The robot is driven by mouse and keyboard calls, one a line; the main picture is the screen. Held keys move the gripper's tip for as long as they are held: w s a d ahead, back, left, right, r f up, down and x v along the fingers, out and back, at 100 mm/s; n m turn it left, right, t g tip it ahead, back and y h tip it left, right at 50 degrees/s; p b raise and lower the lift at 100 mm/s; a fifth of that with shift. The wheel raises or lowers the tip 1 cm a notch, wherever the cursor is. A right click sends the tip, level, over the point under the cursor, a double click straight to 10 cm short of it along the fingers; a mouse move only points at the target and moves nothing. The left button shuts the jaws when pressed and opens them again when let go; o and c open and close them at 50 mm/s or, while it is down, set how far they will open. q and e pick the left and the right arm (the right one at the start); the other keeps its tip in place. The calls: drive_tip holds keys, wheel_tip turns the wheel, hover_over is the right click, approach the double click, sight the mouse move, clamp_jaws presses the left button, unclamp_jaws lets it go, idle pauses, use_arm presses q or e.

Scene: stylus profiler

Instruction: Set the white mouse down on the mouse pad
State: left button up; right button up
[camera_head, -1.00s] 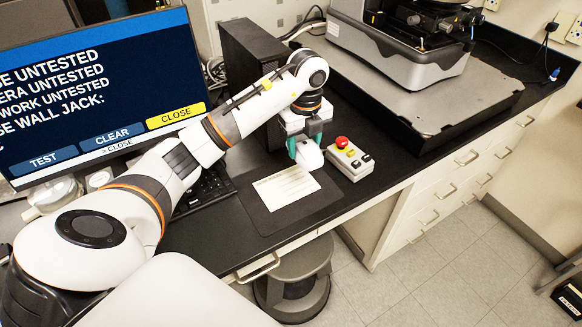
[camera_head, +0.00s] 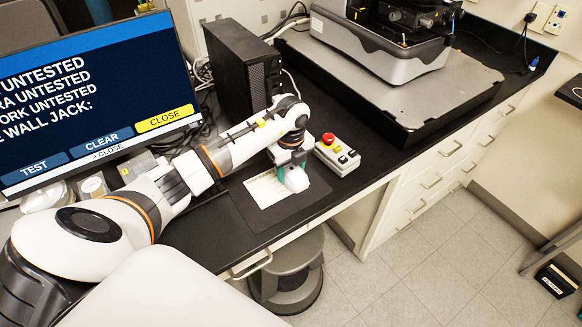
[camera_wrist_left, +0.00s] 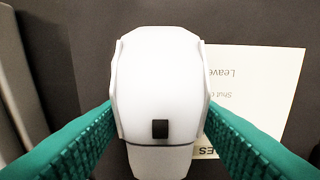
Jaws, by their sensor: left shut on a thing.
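The white mouse (camera_head: 296,180) is between the teal fingers of my left gripper (camera_head: 291,175), over the dark mouse pad (camera_head: 301,205). In the left wrist view the white mouse (camera_wrist_left: 160,80) fills the middle, with a teal finger (camera_wrist_left: 75,145) pressed on each side. The mouse is over the pad's right part, beside and partly covering the pale printed sheet (camera_head: 265,190) that lies on the pad. I cannot tell whether the mouse touches the pad. My right gripper is not in view.
A control box (camera_head: 337,157) with a red button stands just right of the pad. A black computer tower (camera_head: 240,70) and a monitor (camera_head: 95,95) stand behind. A large instrument on a grey plate (camera_head: 430,90) takes the back right. The counter's front edge is close to the pad.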

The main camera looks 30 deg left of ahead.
sight(291, 168)
use_arm(q)
drive_tip(key=shift+f, duration=0.1)
drive_tip(key=o, duration=1)
drive_tip(key=shift+r, duration=0.35)
wheel_tip(291, 168, up, 12)
drive_tip(key=b, duration=0.3)
drive_tip(key=shift+f, duration=0.2)
